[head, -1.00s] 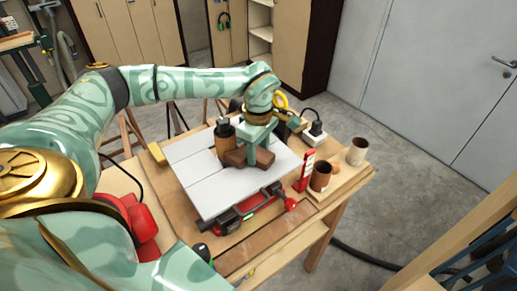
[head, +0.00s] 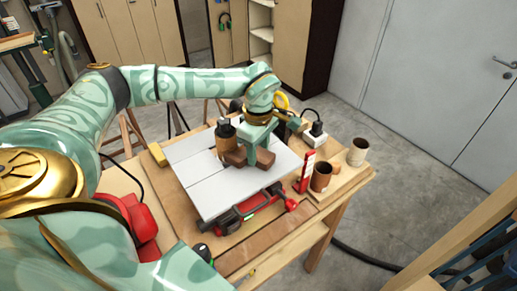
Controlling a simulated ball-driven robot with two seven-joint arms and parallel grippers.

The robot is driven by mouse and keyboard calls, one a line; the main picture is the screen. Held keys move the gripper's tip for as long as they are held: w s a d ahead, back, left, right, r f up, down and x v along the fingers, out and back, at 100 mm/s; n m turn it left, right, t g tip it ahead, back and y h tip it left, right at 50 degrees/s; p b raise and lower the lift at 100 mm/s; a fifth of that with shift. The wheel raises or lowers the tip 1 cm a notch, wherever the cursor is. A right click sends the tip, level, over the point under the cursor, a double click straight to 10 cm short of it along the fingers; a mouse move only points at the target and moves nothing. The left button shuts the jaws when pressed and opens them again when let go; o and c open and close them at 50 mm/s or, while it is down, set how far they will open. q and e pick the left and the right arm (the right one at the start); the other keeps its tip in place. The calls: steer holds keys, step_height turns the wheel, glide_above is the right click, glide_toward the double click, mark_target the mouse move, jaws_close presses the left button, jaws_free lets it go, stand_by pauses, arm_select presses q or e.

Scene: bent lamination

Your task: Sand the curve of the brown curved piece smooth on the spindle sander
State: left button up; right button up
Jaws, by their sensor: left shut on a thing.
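The brown curved piece (head: 233,158) lies on the pale grey table of the spindle sander (head: 205,194). The brown sanding spindle with a black top (head: 225,137) stands upright right behind the piece. The piece looks to be against the spindle, but I cannot tell whether they touch. My left gripper (head: 253,152) reaches down from above and is shut on the piece, just right of the spindle. Its fingers hide part of the piece. My right gripper is not in view.
A red tool (head: 142,226) lies at the left. A yellow block (head: 157,154) is beside the sander.

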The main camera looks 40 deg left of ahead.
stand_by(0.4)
arm_select(q)
steer(key=shift+s+d+p, duration=0.1)
steer(key=shift+d+p, duration=0.1)
steer(key=shift+p, duration=0.2)
steer(key=shift+s, duration=0.1)
steer(key=shift+s+a+p, duration=0.25)
steer(key=shift+s+p, duration=0.1)
steer(key=shift+s, duration=0.3)
steer(key=shift+w+a, duration=0.1)
steer(key=shift+a, duration=0.15)
stand_by(0.7)
steer(key=shift+d+p, duration=0.25)
steer(key=shift+p, duration=0.2)
stand_by(1.0)
stand_by(0.4)
steer(key=shift+s+d+p, duration=0.2)
steer(key=shift+s+p, duration=0.05)
steer(key=shift+s, duration=0.45)
steer(key=shift+s+d+p, duration=0.2)
steer(key=shift+s, duration=0.5)
